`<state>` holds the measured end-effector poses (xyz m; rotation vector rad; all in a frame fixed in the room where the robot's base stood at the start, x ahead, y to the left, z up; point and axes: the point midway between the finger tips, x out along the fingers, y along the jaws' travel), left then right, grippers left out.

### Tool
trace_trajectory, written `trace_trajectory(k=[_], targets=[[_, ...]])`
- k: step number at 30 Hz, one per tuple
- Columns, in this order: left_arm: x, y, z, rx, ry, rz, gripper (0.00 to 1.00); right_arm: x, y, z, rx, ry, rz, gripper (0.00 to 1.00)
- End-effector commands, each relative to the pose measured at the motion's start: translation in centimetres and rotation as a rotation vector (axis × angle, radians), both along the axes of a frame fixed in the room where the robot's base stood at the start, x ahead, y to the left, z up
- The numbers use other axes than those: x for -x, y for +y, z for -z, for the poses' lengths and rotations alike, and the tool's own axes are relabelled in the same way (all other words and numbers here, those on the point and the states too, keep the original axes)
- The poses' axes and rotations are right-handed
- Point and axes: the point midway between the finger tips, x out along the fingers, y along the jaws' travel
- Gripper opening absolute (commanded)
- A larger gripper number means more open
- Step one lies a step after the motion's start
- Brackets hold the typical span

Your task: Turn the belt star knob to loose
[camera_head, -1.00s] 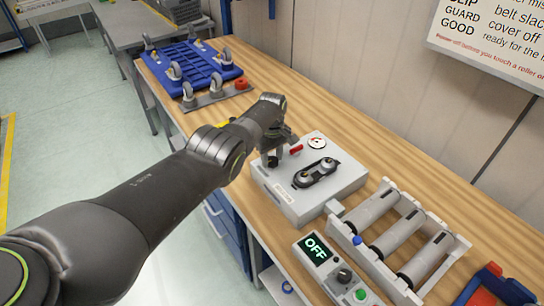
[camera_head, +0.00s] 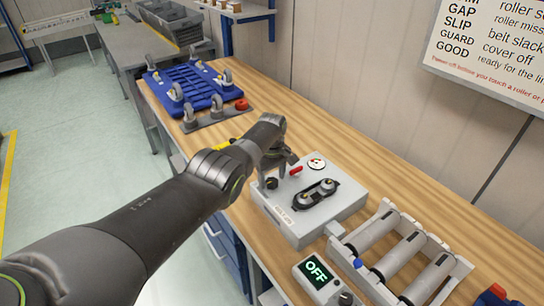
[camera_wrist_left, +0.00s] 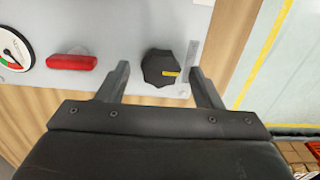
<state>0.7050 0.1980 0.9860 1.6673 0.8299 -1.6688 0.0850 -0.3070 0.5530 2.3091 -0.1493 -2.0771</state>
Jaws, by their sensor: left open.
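The black star knob (camera_wrist_left: 160,68), with a small yellow mark on its face, sits at the edge of the grey belt unit in the left wrist view. My left gripper (camera_wrist_left: 159,76) is open, with one finger on each side of the knob. A gap shows between each finger and the knob, so it is not gripped. In the head view the gripper (camera_head: 271,172) is over the left back corner of the grey belt unit (camera_head: 305,232). The knob is hard to make out there among the dark gripper parts. My right gripper is out of view.
A red handle (camera_wrist_left: 72,62) and a round gauge (camera_wrist_left: 12,50) are beside the knob. The unit's top carries a black belt (camera_head: 316,194). A roller frame (camera_head: 462,266) and a control box reading OFF (camera_head: 317,270) stand to the right. Blue caster plate (camera_head: 190,88) lies farther back.

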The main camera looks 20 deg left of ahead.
Motion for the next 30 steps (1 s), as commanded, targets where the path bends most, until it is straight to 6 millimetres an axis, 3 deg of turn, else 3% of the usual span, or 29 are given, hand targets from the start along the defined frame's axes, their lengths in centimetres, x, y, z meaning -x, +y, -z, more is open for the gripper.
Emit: trace_trajectory(k=[5,10,24,30], targets=[[-0.1,0.0,-3.2,-0.001,-0.004,0.0,0.6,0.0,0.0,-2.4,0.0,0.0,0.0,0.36],[-0.1,0.1,-5.7,0.0,-0.005,0.001,0.6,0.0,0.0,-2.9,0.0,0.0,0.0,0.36],[-0.1,0.0,-14.6,-0.001,-0.005,-0.001,0.6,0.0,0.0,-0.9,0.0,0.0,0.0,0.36],[-0.1,0.0,-16.5,0.0,-0.003,-0.001,0.6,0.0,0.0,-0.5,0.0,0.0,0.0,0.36]])
